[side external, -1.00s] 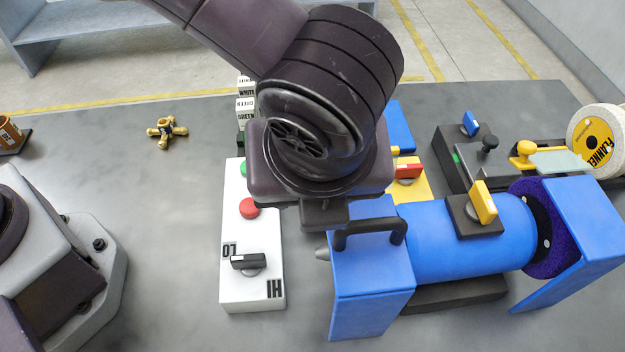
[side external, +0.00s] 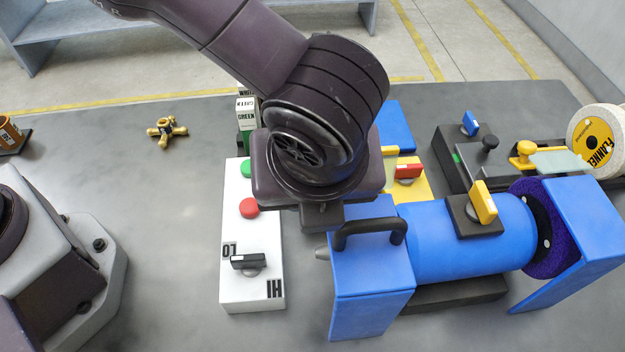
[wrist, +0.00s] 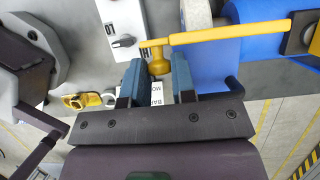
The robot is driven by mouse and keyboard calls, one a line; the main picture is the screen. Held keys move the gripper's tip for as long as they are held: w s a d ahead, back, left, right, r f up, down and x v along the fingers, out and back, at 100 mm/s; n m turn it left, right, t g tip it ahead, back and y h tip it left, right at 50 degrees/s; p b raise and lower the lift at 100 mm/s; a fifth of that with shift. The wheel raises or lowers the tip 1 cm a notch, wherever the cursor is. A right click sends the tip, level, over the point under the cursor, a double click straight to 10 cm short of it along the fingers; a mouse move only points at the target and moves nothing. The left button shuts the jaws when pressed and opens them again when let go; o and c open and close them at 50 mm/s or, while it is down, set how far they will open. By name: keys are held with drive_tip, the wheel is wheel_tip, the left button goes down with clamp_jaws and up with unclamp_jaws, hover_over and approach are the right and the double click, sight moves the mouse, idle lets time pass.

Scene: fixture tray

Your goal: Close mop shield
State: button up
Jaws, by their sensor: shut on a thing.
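A purple mop (side external: 532,226) sits at the right end of the blue cylindrical machine (side external: 455,240), with an angled blue shield (side external: 588,225) beside it. A blue guard (side external: 370,270) with a black handle (side external: 368,232) stands at the machine's left end; I cannot tell which one is the mop shield. My gripper (wrist: 158,75) has its fingers on either side of a yellow knob (wrist: 159,66) on a long yellow bar (wrist: 225,42) in the wrist view. In the side view my gripper (side external: 322,215) is behind the left guard's top, and its fingertips are hidden.
A white control panel (side external: 250,285) with red and green buttons lies left of the guard. A flannel wheel (side external: 598,141) and black fixtures are at the right back.

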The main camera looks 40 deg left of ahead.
drive_tip(key=shift+w+a, duration=0.1)
drive_tip(key=g+h, duration=0.1)
drive_tip(key=w+a+g+h, duration=0.1)
drive_tip(key=g+h, duration=0.1)
drive_tip(key=shift+w+a+r, duration=0.25)
drive_tip(key=shift+r, duration=0.05)
drive_tip(key=w+a+f+g+h, duration=0.3)
drive_tip(key=g+h, duration=0.8)
drive_tip(key=shift+w+a+f, duration=0.3)
drive_tip(key=shift+w, duration=0.05)
drive_tip(key=o, duration=0.9)
